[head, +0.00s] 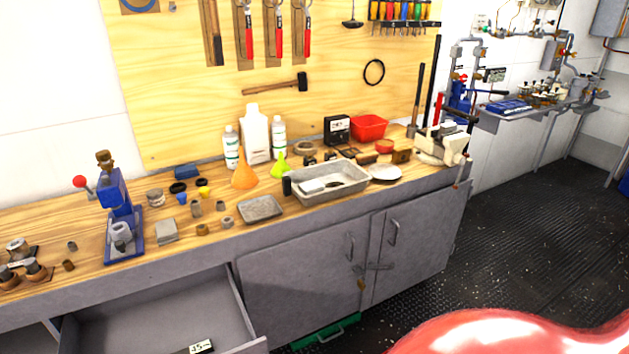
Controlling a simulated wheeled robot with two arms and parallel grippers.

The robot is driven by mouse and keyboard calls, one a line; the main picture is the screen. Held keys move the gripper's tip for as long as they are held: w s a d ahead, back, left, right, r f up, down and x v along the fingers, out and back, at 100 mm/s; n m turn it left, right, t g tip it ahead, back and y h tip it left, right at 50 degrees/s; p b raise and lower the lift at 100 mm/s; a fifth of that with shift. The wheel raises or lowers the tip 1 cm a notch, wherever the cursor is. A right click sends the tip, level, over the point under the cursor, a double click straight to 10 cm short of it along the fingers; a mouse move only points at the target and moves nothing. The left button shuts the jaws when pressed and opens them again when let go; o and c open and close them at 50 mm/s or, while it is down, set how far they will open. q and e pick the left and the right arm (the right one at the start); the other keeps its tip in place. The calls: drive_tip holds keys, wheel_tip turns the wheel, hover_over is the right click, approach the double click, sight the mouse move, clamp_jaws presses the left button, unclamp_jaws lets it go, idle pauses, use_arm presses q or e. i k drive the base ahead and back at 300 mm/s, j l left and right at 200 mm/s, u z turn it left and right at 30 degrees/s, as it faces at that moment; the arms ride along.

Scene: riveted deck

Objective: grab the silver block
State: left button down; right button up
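A small light-grey, silver-looking block (166,231) sits on the wooden workbench in the head view, near the front edge at left of centre. It is just right of the blue press (118,212) and apart from it. Its top and front are visible, and nothing covers it. Neither of my grippers shows in this view.
Small cylinders (196,208) stand right of the block, before a flat grey tray (260,208). An orange funnel (244,172), white bottles (256,135) and a larger grey tray (328,194) are farther right. An open drawer (160,310) juts out below the block.

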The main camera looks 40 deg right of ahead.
sight(451, 127)
drive_tip(key=z, duration=2.15)
drive_tip(key=i+l+u, duration=0.1)
drive_tip(key=i+l, duration=0.15)
drive_tip(key=i, duration=0.25)
drive_tip(key=i+l+u, duration=0.1)
drive_tip(key=i+l, duration=0.2)
drive_tip(key=i, duration=0.15)
